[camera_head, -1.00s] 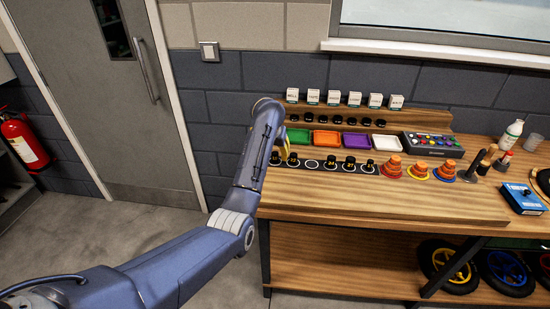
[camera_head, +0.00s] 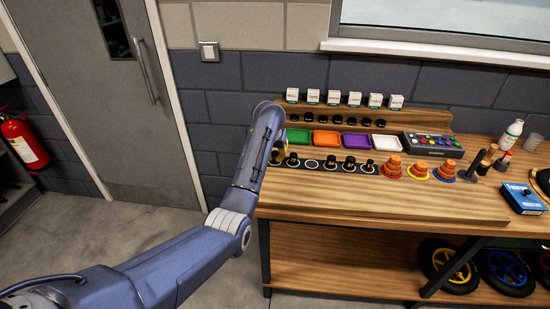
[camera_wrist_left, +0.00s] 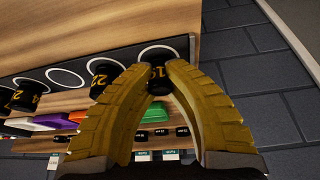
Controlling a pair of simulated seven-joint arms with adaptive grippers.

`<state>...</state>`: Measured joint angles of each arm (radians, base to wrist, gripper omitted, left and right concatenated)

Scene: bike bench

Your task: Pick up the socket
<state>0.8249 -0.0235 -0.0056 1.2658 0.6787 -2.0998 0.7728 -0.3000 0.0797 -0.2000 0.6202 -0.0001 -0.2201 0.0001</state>
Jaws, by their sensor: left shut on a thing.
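A row of black sockets with yellow numbers stands on a dark strip with white rings. In the left wrist view, the end socket (camera_wrist_left: 158,76) sits between the two yellow fingertips of my left gripper (camera_wrist_left: 157,73), which is shut on it. The socket is still at its white ring on the strip (camera_wrist_left: 128,50); whether it is lifted I cannot tell. Another socket (camera_wrist_left: 104,74) stands beside it. In the head view, my left gripper (camera_head: 278,155) is at the left end of the row, mostly hidden by my arm. My right gripper is not in view.
One ring (camera_head: 311,164) in the row is empty. Green, orange, purple and white trays (camera_head: 387,143) stand behind the strip. Orange stacked cones (camera_head: 392,168) stand to the right. The front of the wooden bench (camera_head: 370,198) is clear.

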